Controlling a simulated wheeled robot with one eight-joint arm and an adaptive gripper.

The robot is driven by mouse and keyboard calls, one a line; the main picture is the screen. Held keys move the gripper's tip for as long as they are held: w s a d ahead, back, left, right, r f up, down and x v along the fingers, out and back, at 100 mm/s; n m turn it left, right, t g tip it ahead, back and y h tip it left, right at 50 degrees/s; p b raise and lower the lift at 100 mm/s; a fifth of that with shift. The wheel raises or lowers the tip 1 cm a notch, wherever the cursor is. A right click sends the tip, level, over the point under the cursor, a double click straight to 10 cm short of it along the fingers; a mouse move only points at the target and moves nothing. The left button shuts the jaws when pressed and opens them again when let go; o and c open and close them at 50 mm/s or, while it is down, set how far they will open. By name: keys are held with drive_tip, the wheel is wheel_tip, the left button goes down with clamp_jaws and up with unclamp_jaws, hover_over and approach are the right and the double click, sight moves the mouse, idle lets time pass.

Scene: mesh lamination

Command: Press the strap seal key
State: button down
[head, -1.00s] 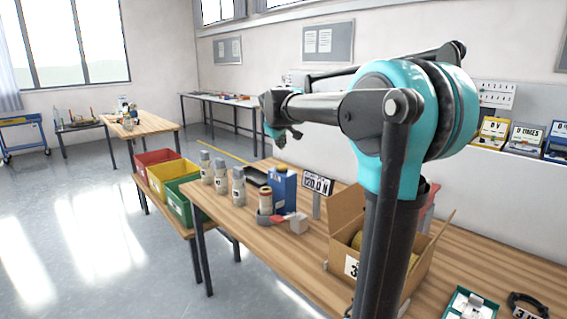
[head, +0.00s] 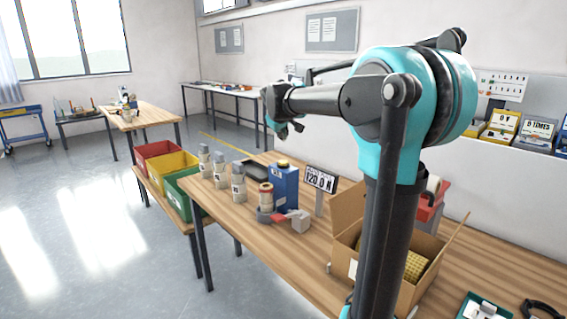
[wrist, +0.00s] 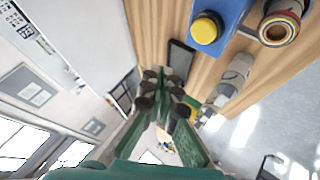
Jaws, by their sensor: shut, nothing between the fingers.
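I cannot make out a strap seal key in either view. A teal and white device (head: 484,306) is cut off at the bottom edge of the head view, on the wooden bench (head: 275,248); any key on it is too small to tell. My gripper (head: 298,126) is at the end of my raised arm, above the far part of the bench and apart from everything on it. In the wrist view my gripper (wrist: 160,88) has its dark fingertips together, with nothing between them.
An open cardboard box (head: 345,245) stands on the bench. Nearby are a blue can (head: 284,188), a display (head: 321,180) reading about 120.0 N, and several grey bottles (head: 238,186). Colored bins (head: 158,160) stand left of the bench. The floor at left is clear.

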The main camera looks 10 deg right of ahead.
sight(283, 162)
drive_tip(key=shift+f, duration=3.35)
drive_tip(key=shift+f, duration=0.1)
drive_tip(key=shift+f, duration=0.3)
drive_tip(key=shift+f, duration=0.5)
drive_tip(key=shift+r, duration=0.95)
drive_tip(key=shift+r, duration=2.5)
